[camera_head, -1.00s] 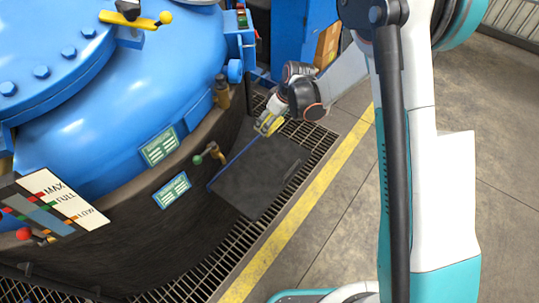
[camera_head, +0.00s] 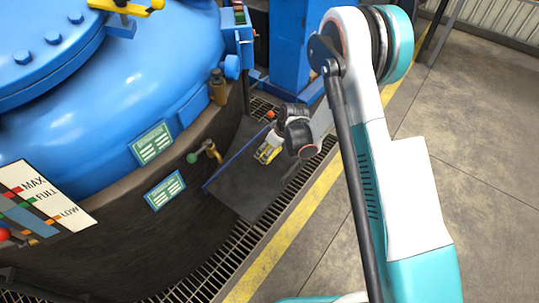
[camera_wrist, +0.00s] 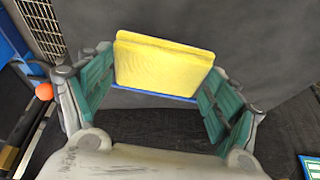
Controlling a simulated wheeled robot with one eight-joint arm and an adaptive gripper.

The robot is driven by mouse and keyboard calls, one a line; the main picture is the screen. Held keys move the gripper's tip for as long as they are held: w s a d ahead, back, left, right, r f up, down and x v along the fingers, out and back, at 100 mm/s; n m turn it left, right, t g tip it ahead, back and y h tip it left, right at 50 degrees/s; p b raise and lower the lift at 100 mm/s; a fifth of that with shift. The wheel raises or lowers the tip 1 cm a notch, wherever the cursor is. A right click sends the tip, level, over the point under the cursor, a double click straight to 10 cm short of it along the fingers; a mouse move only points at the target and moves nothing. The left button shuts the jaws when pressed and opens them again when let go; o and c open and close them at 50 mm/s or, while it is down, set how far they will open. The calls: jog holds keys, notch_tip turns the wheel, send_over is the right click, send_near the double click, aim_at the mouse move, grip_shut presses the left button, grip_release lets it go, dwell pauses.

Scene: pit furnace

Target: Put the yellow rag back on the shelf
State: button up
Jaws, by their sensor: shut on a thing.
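The yellow rag (camera_wrist: 160,65) is a folded block between the green-padded fingers of my gripper (camera_wrist: 160,72) in the wrist view. My gripper is shut on it. In the head view the rag (camera_head: 264,154) shows small at the tip of my gripper (camera_head: 268,150). The shelf (camera_head: 240,188) is a dark grey plate with a blue edge beside the furnace. My gripper and the rag appear over its upper part. In the wrist view the grey shelf surface (camera_wrist: 265,45) lies behind the rag. I cannot tell whether the rag touches it.
The blue furnace (camera_head: 110,110) with its dark lower wall fills the left. A brass valve with a green knob (camera_head: 205,153) and green label plates (camera_head: 152,143) stick out near the shelf. Floor grating (camera_head: 205,275) and a yellow line (camera_head: 290,225) run alongside. Open floor lies right.

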notch_tip(320, 180, down, 3)
jog(key=shift+f+b, duration=0.15)
jog(key=shift+b, duration=0.35)
jog(key=o, duration=1)
jog(key=shift+o, duration=0.2)
